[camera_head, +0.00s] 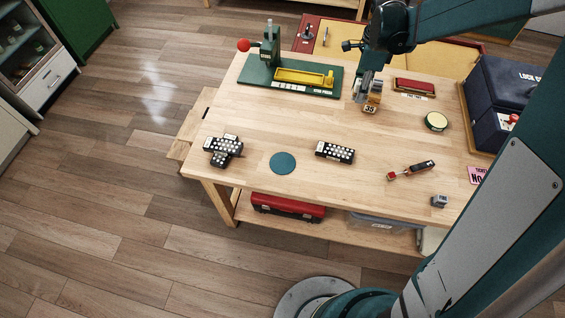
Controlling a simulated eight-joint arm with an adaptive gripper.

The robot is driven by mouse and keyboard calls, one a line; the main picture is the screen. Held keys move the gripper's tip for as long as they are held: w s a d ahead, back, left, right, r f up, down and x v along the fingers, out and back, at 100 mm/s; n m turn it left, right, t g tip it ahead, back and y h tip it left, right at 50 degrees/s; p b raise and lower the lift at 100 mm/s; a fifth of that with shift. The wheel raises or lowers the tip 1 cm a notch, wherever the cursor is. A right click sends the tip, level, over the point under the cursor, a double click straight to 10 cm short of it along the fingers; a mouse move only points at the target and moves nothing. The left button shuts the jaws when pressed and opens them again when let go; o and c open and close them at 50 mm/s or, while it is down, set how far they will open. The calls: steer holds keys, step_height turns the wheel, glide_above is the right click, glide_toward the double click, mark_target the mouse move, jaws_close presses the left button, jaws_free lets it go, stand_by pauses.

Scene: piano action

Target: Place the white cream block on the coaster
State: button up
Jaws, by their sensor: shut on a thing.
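My gripper (366,92) hangs over the back right part of the wooden table, pointing down. It is shut on a small cream-tan block (375,88), which my fingers partly hide. I cannot tell whether the block touches the table. The coaster, a flat teal disc (283,163), lies bare near the table's front edge, to the left of and in front of my gripper.
Black blocks with white dots lie left (222,149) and right (335,152) of the coaster. A green press base with a yellow tray (304,76) stands at the back. A red pad (414,88), round tin (436,121) and dark case (500,85) are right. The table's middle is clear.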

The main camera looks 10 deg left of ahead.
steer(key=s+a, duration=1)
steer(key=a, duration=0.3)
glide_above(283, 163)
steer(key=shift+f, duration=2.45)
steer(key=shift+a+f+b, duration=0.15)
steer(key=shift+f+b, duration=0.2)
steer(key=shift+b, duration=0.1)
steer(key=shift+f+b, duration=0.45)
steer(key=shift+f, duration=2.45)
steer(key=shift+f+b, duration=0.4)
steer(key=shift+f, duration=1.7)
steer(key=shift+f, duration=0.15)
